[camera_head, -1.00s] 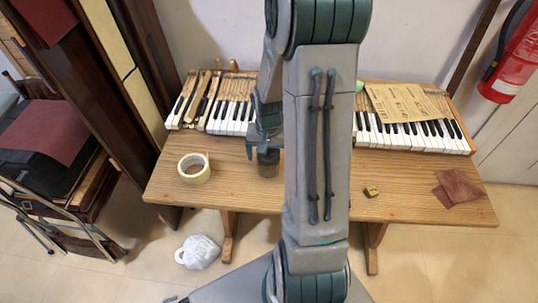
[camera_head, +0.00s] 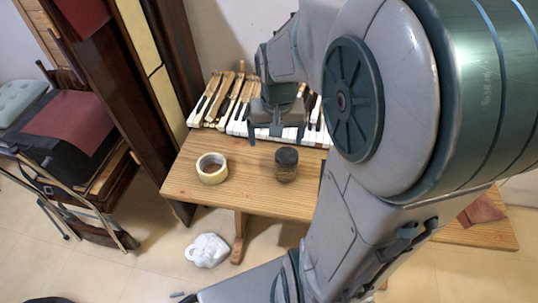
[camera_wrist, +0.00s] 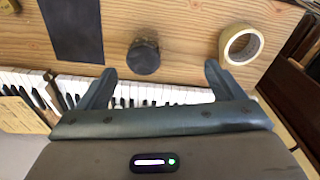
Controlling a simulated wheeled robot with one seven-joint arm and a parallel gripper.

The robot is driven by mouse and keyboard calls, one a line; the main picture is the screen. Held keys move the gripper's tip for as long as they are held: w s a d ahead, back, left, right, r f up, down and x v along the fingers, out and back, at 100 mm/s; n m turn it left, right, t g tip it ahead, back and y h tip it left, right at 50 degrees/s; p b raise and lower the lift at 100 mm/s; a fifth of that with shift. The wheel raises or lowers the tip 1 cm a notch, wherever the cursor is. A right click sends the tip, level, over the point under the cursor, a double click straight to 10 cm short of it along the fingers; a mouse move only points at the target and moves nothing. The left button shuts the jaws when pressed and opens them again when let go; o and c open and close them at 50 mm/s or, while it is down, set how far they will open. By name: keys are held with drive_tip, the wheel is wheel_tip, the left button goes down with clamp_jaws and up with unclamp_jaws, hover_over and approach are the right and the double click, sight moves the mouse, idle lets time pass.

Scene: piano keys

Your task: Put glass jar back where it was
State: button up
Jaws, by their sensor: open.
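The glass jar (camera_head: 286,165) has a dark lid and stands upright on the wooden table, right of the tape roll. In the wrist view the jar (camera_wrist: 144,56) shows from above, beyond the fingertips and roughly midway between them. My gripper (camera_wrist: 155,75) is open and empty. In the head view my gripper (camera_head: 264,135) hangs over the piano keys, behind the jar and apart from it.
A tape roll (camera_head: 212,168) lies on the table (camera_head: 240,200) left of the jar. Piano keys (camera_head: 240,122) run along the back. A dark flat patch (camera_wrist: 75,30) lies on the table in the wrist view. My arm hides the table's right part.

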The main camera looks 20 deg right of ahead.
drive_tip(key=s+a+r+n+t, duration=0.1)
drive_tip(key=s+a+r+n, duration=0.2)
drive_tip(key=s+a, duration=0.3)
drive_tip(key=s+n, duration=0.1)
drive_tip(key=s, duration=0.1)
drive_tip(key=shift+s+a+r+t, duration=0.15)
drive_tip(key=shift+s+r+t, duration=0.2)
drive_tip(key=shift+t, duration=0.05)
idle(0.6)
